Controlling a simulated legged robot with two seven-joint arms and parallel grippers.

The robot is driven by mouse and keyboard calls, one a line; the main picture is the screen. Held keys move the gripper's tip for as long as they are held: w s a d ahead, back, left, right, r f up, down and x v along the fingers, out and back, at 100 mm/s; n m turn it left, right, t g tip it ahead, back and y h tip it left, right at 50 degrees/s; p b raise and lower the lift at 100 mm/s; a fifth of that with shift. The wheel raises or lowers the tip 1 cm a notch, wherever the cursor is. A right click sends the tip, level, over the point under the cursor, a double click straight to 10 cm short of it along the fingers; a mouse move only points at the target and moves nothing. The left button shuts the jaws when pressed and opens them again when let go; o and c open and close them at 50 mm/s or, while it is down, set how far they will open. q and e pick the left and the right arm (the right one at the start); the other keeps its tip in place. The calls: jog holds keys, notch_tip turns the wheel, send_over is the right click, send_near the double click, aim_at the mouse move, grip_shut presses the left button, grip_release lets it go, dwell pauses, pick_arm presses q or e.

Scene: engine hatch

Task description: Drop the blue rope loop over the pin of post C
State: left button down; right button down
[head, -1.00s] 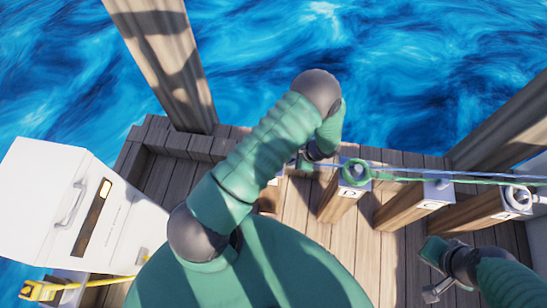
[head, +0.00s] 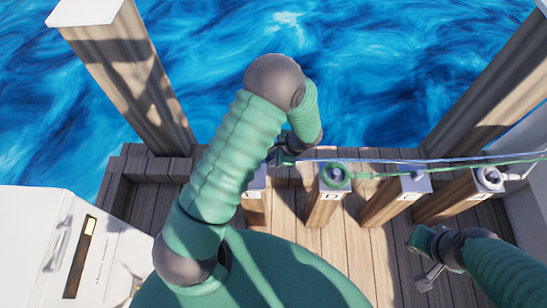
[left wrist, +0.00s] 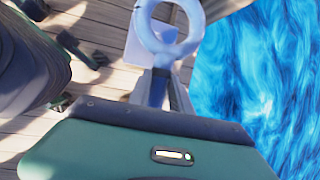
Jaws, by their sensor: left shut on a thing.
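The blue rope loop (left wrist: 139,31) stands up from my left gripper (left wrist: 160,92) in the left wrist view, its ring open and empty. In the head view my left gripper (head: 283,157) is beside the top of the leftmost short post (head: 256,205), left of post D (head: 325,208). The loop itself is hidden there. Its blue rope (head: 385,160) runs off to the right. Post C (head: 384,207), with a white cap and small pin (head: 416,175), stands right of post D. My right gripper (head: 428,262) is open and empty, low on the right.
A green loop (head: 335,176) lies around the pin of post D, with its green rope running right past post C. A pale loop (head: 490,178) sits on the rightmost post. Tall timber posts (head: 130,80) rise behind, and a white box (head: 105,262) stands at left.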

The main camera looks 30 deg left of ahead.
pick_arm(q)
jog(key=shift+r+p, duration=2.45)
jog(key=shift+r, duration=0.7)
